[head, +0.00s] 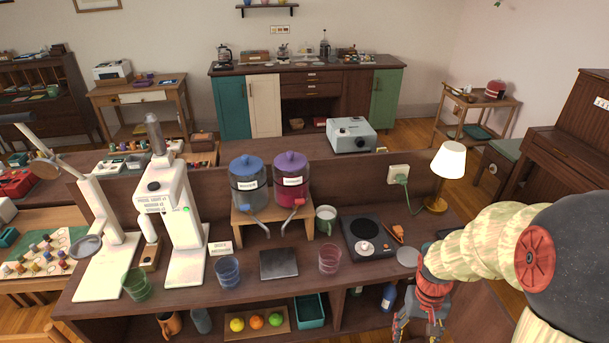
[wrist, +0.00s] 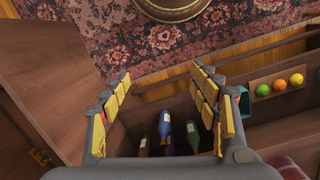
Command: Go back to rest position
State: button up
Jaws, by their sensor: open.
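My gripper (head: 420,322) is at the lower right in the head view, in front of the right end of the dark wooden counter (head: 320,256). In the wrist view my gripper (wrist: 160,88) points down with its yellow-padded fingers spread wide. Nothing is between the fingers. Below and beyond them, several bottles (wrist: 192,136) stand in a compartment of the counter. My arm comes in from the right edge of the head view.
Near my arm on the counter are a hot plate (head: 366,238), a lit lamp (head: 448,163) and a pink glass (head: 329,259). Two drink dispensers (head: 291,182) stand further left. A teal bin (head: 309,311) and a fruit tray (head: 280,330) sit on the lower shelf. A patterned rug (wrist: 90,45) covers the floor.

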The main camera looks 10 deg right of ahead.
jog(key=s+a+r+n+t, duration=0.1)
jog(key=a+r+t, duration=0.1)
jog(key=a+r, duration=0.3)
jog(key=s+a+r+n+t, duration=0.1)
jog(key=a+r, duration=0.3)
jog(key=r, duration=0.8)
jog(key=s+a+r+n+t, duration=0.1)
jog(key=s+a+r+t, duration=0.2)
jog(key=a+r, duration=0.2)
notch_tip(320, 180, up, 3)
jog(key=shift+s+a+r+t, duration=0.15)
jog(key=shift+s+a+t, duration=0.1)
jog(key=shift+a+t, duration=0.15)
